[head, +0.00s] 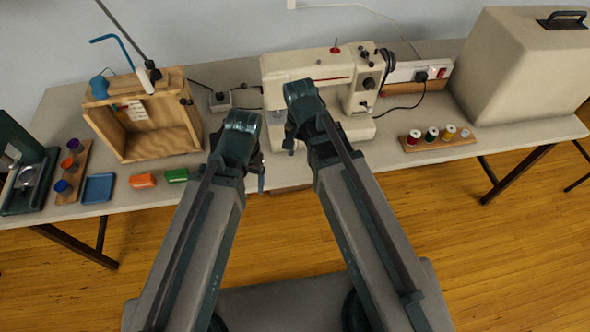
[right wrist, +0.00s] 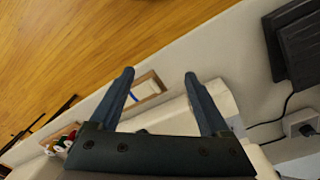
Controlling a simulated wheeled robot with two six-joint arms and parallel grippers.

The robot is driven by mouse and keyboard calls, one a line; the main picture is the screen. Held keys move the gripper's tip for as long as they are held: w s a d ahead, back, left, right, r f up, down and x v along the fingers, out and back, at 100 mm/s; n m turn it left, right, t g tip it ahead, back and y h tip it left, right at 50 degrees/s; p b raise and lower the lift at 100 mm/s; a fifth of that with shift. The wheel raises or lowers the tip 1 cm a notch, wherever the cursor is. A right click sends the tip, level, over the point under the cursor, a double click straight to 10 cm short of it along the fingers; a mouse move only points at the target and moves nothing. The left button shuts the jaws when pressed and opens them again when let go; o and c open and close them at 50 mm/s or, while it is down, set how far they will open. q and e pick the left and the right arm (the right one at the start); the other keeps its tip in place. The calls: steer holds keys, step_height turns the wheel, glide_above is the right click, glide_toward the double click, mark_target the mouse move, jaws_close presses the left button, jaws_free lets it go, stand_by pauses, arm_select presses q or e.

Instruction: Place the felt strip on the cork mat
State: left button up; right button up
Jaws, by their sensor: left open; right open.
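I cannot make out the felt strip or the cork mat for certain. A flat brown-edged piece with a pale middle (right wrist: 150,87) lies at the table edge, between the fingertips in the right wrist view; whether it is the mat, with or without the strip, I cannot tell. In the head view my arms hide most of that spot. My right gripper (right wrist: 159,76) is open and holds nothing visible; it is in front of the sewing machine in the head view (head: 290,142). My left gripper (head: 260,176) is open, low near the table's front edge, mostly hidden by its arm.
A sewing machine (head: 325,78) stands behind my grippers. A spool rack (head: 438,146) and large case (head: 520,70) are right. A wooden box (head: 150,135), blue tray (head: 98,188), orange piece (head: 143,180) and green piece (head: 176,175) are left. Bare table (head: 395,155) shows right of my arms.

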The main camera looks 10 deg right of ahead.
steer(key=s+a+n, duration=0.4)
steer(key=s+n, duration=0.3)
steer(key=n, duration=0.4)
steer(key=shift+s+h, duration=0.25)
steer(key=shift+h, duration=0.05)
steer(key=shift+a, duration=0.1)
stand_by(0.4)
